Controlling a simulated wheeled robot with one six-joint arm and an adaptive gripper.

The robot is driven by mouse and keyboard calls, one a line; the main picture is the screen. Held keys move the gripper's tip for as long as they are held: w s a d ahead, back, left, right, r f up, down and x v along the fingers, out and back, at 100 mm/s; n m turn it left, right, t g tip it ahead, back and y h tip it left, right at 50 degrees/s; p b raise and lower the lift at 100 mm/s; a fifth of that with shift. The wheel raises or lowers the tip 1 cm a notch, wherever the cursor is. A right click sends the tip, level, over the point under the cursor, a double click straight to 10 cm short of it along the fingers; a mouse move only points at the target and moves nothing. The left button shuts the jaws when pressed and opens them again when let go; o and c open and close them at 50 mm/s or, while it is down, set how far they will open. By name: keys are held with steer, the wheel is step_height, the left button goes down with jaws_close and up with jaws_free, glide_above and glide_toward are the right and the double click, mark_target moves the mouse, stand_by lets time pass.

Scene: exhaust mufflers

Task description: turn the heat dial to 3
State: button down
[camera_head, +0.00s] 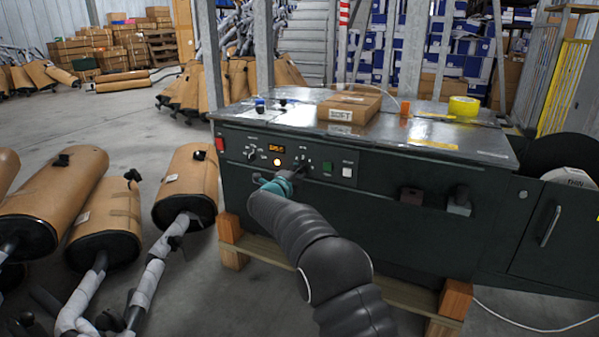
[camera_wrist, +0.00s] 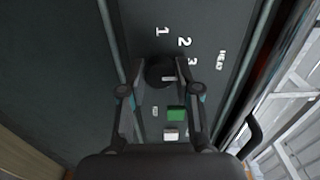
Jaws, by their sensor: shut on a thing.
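The heat dial (camera_wrist: 159,72) is a round black knob on the dark panel of the strapping machine. In the wrist view the white numbers 1 (camera_wrist: 161,32), 2 (camera_wrist: 184,42) and 3 (camera_wrist: 192,61) curve around it, with a HEAT label (camera_wrist: 221,60) to their right. My gripper (camera_wrist: 163,76) has one finger on each side of the dial and is shut on it. A small white mark shows at the dial's lower edge; I cannot tell which number the dial points to. In the head view my gripper (camera_head: 296,172) is at the panel and partly covers the dial.
A green button (camera_head: 327,167) and a white button (camera_head: 348,172) are right of the dial. A box (camera_head: 348,106) and yellow tape (camera_head: 463,106) lie on top.

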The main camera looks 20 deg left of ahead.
steer(key=c, duration=0.8)
jaws_free()
steer(key=s, duration=0.8)
steer(key=s+a, duration=0.1)
steer(key=s, duration=0.3)
